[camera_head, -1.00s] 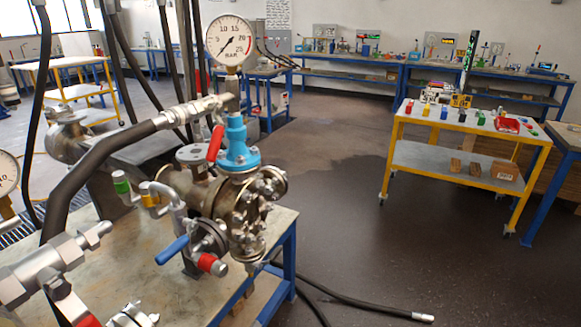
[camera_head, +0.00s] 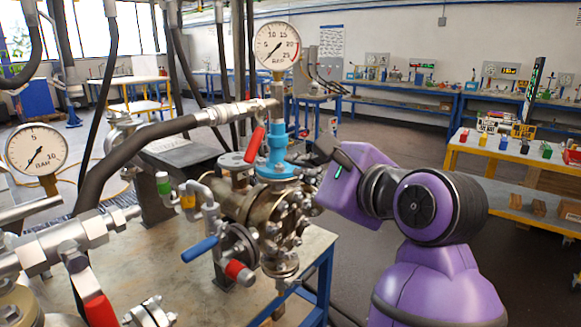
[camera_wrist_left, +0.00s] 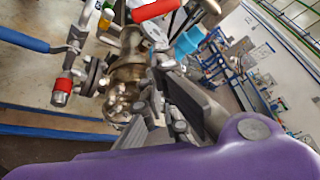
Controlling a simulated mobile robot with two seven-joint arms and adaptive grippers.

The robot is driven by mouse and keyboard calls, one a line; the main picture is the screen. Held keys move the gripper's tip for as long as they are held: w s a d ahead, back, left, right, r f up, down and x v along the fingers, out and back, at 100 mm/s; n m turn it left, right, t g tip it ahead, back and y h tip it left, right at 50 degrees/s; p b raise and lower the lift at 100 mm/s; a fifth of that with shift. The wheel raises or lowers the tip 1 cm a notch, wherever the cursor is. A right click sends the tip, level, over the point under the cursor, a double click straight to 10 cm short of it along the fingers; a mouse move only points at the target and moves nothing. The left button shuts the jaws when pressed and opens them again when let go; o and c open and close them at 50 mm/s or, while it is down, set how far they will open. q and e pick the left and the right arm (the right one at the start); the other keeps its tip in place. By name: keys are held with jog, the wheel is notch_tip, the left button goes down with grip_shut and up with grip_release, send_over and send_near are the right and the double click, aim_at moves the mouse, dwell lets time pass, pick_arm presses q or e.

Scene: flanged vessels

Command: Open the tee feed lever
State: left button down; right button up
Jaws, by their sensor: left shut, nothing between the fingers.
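A red lever (camera_head: 254,146), which looks like the tee feed lever, hangs steeply down beside the blue fitting (camera_head: 277,152) below the hose joint and gauge. A red handle also shows at the top of the wrist view (camera_wrist_left: 156,9). My left gripper (camera_head: 312,156) is to the right of the blue fitting, shut and empty, apart from the red lever. Its dark fingers show in the wrist view (camera_wrist_left: 172,100) in front of the bronze flanged vessel (camera_head: 248,210). The fingertips are partly hidden among the vessel's bolts. My right gripper is not in view.
A blue-handled lever (camera_head: 200,249) and another red lever (camera_head: 98,308) stick out at the left. A black hose (camera_head: 140,150) crosses to the tee under a pressure gauge (camera_head: 277,46). Bolts crowd the vessel's front. Open floor lies behind my arm.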

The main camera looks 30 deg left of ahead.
aim_at(257, 135)
pick_arm(q)
jog(key=w+a+h+p, duration=0.1)
jog(key=w+a+p, duration=0.1)
jog(key=a, duration=0.5)
jog(key=shift+w+a+f+n+t, duration=0.25)
jog(key=shift+a+n+t, duration=0.05)
jog(key=shift+a, duration=0.05)
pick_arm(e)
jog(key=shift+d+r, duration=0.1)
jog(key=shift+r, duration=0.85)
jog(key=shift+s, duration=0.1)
pick_arm(q)
jog(key=shift+p, duration=0.3)
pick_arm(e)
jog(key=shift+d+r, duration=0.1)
